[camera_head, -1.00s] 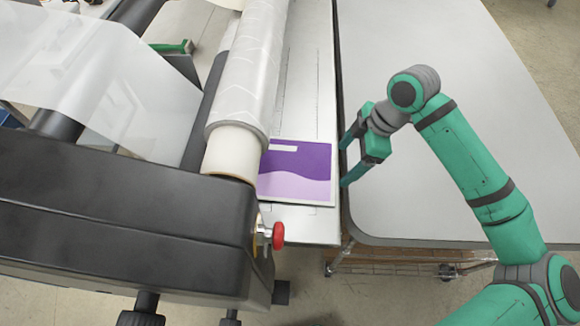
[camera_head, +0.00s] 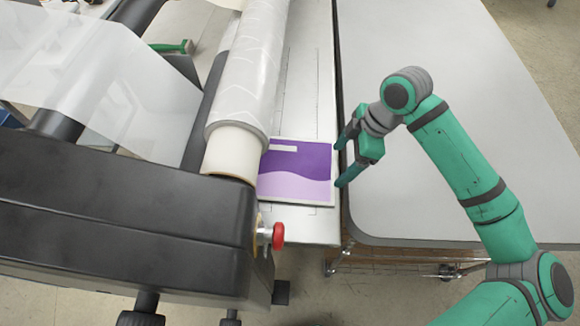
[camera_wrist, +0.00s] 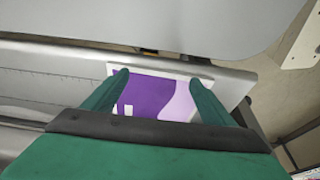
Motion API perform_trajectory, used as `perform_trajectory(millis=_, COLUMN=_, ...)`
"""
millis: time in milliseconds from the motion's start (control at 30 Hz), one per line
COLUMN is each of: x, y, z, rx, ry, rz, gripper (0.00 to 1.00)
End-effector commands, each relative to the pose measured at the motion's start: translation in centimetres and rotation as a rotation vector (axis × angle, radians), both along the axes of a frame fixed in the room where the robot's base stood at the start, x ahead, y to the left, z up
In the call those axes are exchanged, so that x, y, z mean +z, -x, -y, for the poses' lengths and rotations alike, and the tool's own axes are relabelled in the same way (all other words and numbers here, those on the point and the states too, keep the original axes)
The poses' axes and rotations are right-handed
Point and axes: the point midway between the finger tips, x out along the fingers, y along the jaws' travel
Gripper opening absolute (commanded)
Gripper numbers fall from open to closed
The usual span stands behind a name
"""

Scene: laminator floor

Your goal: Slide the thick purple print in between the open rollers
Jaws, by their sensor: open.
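The thick purple print (camera_head: 299,172), purple and lilac with a pale border, lies flat on the laminator's grey feed table (camera_head: 309,90). Its left edge reaches the white roll, and whether it is between the rollers is hidden there. My gripper (camera_head: 338,166) is open at the print's right edge, fingers pointing left toward it. In the wrist view, the print (camera_wrist: 155,97) shows between the two spread green fingers (camera_wrist: 160,80). I cannot tell whether the fingers touch it.
The white film roll (camera_head: 246,75) lies along the laminator, left of the feed table. The black end housing (camera_head: 120,235) with a red knob (camera_head: 278,236) stands in front. A grey table (camera_head: 430,190) on the right is clear under my arm.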

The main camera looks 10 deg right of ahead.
Motion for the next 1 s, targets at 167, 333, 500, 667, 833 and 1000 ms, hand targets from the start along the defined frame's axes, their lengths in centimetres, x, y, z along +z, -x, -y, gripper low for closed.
perform_trajectory(millis=167, x=-0.3, y=0.0, z=0.0, rx=0.000, ry=-0.001, rz=-0.001, gripper=0.78)
perform_trajectory(millis=333, x=-0.6, y=0.0, z=0.0, rx=-0.001, ry=0.000, rz=0.000, gripper=0.78)
perform_trajectory(millis=500, x=-0.9, y=0.0, z=0.0, rx=-0.001, ry=0.000, rz=0.000, gripper=0.78)
perform_trajectory(millis=667, x=-1.2, y=0.0, z=0.0, rx=-0.001, ry=0.001, rz=-0.001, gripper=0.78)
perform_trajectory(millis=833, x=-1.5, y=0.0, z=0.0, rx=-0.001, ry=0.000, rz=0.000, gripper=0.78)
perform_trajectory(millis=1000, x=-1.8, y=0.0, z=0.0, rx=-0.001, ry=0.000, rz=-0.001, gripper=0.78)
